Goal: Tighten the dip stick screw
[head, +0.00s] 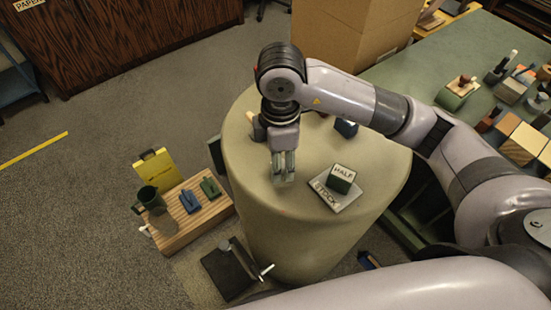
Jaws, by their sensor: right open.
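My right gripper (283,177) points down over the round olive-covered stand (320,245), with its fingers open and nothing visible between them. Whether the fingertips touch the top is unclear. I cannot pick out a dip stick screw for certain. A small tan and dark object (257,129) is partly hidden just left of the gripper's wrist. A dark flat piece with an upright part and a white-tipped rod (229,270) is below the stand at its front left. My left gripper is not in view.
A wooden board (177,226) holding a mug stands lower left. A green table (440,65) with blocks is at right.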

